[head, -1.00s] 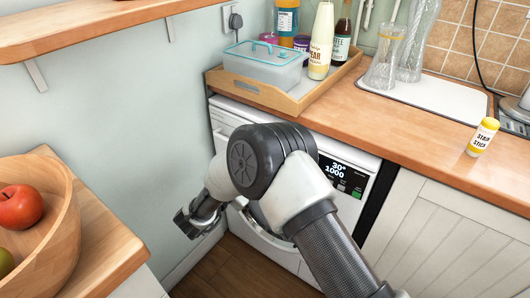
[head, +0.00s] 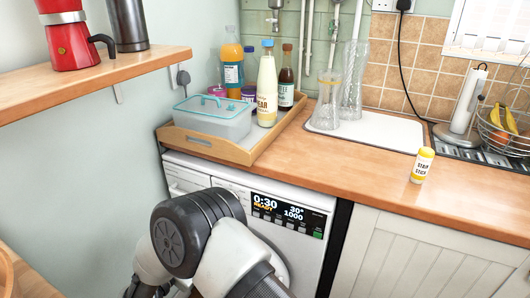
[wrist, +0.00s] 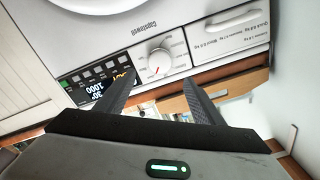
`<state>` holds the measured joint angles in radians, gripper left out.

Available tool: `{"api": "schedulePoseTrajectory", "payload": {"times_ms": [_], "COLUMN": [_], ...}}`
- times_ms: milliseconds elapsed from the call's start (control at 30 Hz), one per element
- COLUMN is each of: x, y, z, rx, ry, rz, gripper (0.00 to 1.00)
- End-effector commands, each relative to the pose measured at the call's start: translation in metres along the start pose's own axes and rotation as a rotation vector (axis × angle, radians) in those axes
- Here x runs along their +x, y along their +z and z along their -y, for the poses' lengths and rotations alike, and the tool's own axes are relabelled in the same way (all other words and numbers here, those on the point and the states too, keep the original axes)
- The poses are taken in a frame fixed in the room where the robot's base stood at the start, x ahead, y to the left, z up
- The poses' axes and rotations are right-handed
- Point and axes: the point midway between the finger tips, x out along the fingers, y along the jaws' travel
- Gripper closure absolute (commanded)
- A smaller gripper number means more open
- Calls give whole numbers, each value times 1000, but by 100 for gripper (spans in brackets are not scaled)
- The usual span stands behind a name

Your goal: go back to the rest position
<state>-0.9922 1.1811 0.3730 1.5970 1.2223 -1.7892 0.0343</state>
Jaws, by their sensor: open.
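My gripper (wrist: 158,86) shows in the wrist view with its two dark fingers apart and nothing between them. The wrist view shows the machine's control panel, dial (wrist: 160,57) and drawer upside down beyond the fingers. I cannot tell the exact gap to the machine. The gripper holds nothing.
The wooden counter (head: 330,165) carries a tray (head: 215,148) with a lidded box and bottles, a white draining mat with glassware, and a yellow-capped stain stick (head: 422,165). A wall shelf (head: 95,85) holds a red moka pot (head: 72,40). Open floor is barely visible.

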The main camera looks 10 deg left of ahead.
Motion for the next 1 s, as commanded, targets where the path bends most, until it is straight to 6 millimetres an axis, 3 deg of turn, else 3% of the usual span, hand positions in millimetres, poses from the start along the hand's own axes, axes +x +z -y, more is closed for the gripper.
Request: {"api": "schedulePoseTrajectory", "payload": {"times_ms": [133,267,400,500,567,667,767,867,1000], "x": [15,48,87,110,120,133,135,128,100], "y": [-16,-60,-133,-187,-216,-264,-305,-339,-375], "z": [21,71,130,152,156,144,111,59,-37], "rx": [45,145,236,237,212,129,11,-121,-298], "ry": [-11,-62,-180,-280,-337,-412,-450,-442,-358], "rz": [32,119,234,306,349,423,504,589,719], "gripper": [38,38,38,38,38,38,38,38,38]}}
